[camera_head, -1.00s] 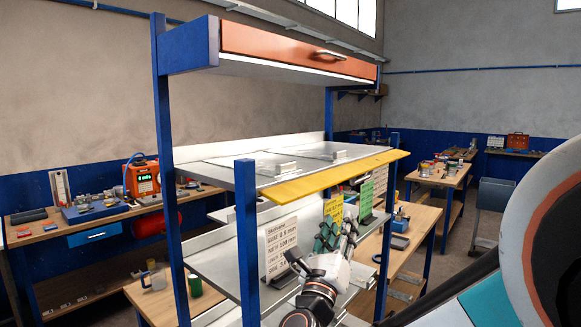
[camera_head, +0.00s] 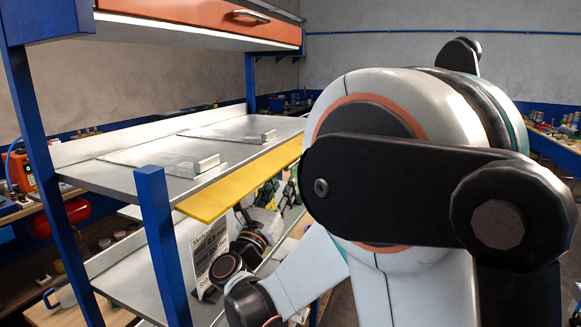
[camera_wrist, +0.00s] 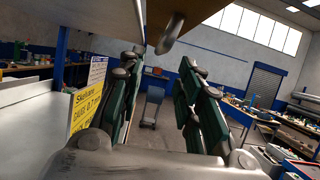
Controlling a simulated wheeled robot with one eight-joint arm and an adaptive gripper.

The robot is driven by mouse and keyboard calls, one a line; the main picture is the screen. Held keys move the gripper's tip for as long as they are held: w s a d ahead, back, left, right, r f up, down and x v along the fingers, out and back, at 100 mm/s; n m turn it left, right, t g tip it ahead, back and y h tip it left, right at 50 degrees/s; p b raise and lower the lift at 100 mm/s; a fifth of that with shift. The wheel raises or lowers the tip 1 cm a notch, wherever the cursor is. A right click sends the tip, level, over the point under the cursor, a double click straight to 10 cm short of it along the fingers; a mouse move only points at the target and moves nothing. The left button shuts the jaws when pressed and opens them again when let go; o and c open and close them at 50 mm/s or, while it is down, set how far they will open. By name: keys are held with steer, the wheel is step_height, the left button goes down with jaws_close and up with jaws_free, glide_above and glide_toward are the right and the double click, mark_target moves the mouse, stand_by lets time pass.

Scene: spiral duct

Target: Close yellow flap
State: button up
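The yellow flap (camera_head: 240,192) runs along the front edge of the middle shelf and sticks outward, so it stands open. My gripper is partly hidden behind my arm in the head view, where its green fingers show just below the flap's far right part. In the wrist view my gripper (camera_wrist: 162,75) has its two green fingers wide apart with nothing between them. No contact with the flap is clear.
A printed sign (camera_head: 207,257) stands on the lower shelf. Beyond the fingers, the wrist view shows open floor and a dark cart (camera_wrist: 152,105).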

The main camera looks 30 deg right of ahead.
steer(key=x, duration=0.7)
steer(key=shift+w+d+r+p, duration=0.1)
steer(key=shift+d+r+p, duration=0.05)
steer(key=shift+p, duration=0.2)
jaws_close()
